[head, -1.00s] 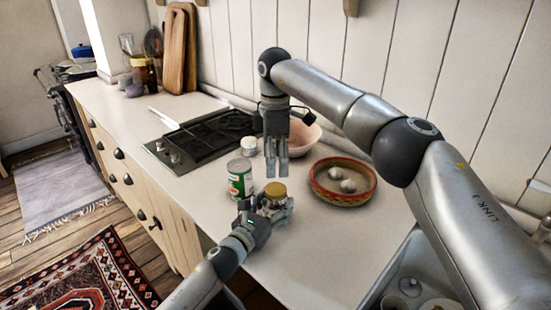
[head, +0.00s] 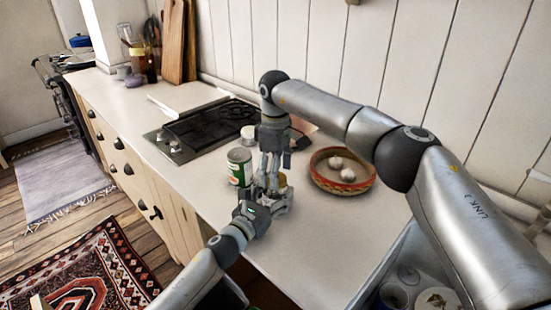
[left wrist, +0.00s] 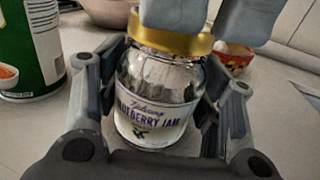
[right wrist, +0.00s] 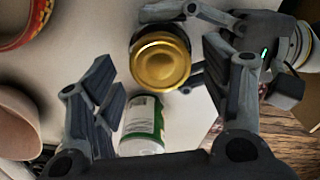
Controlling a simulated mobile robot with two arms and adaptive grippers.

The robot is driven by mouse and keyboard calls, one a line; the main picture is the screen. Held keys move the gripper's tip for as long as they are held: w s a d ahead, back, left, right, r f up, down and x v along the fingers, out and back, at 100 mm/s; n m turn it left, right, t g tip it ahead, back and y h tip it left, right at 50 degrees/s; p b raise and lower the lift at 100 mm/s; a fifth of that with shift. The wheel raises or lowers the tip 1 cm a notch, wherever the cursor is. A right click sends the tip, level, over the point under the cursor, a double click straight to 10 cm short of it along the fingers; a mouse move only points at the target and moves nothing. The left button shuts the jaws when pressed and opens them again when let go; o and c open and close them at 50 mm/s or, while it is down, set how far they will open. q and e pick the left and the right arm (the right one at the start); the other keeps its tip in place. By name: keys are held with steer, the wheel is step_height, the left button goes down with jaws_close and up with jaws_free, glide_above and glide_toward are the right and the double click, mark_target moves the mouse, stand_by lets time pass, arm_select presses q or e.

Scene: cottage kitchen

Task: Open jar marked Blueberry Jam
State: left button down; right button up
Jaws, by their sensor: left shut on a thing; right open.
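The blueberry jam jar (left wrist: 152,98) is glass with a white label and a gold lid (right wrist: 160,62). It stands upright between the fingers of my left gripper (left wrist: 155,105), which is shut on its body. In the head view the left gripper (head: 268,200) is low at the counter, with the jar mostly hidden behind the fingers. My right gripper (head: 271,180) points down from above, its fingertips close to the lid. In the right wrist view my right gripper (right wrist: 165,85) is open, and the lid shows beyond its fingers. Whether the fingertips touch the lid cannot be told.
A green-and-white can (head: 239,167) stands just left of the jar. A red patterned bowl (head: 342,185) with garlic bulbs is to the right. A small white-lidded jar (head: 248,134), a pink bowl (head: 303,126) and a hob (head: 205,128) lie behind. The sink (head: 405,270) is front right.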

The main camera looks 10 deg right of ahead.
arm_select(q)
steer(key=shift+f, duration=0.1)
arm_select(e)
steer(key=shift+f, duration=0.5)
steer(key=shift+c, duration=0.3)
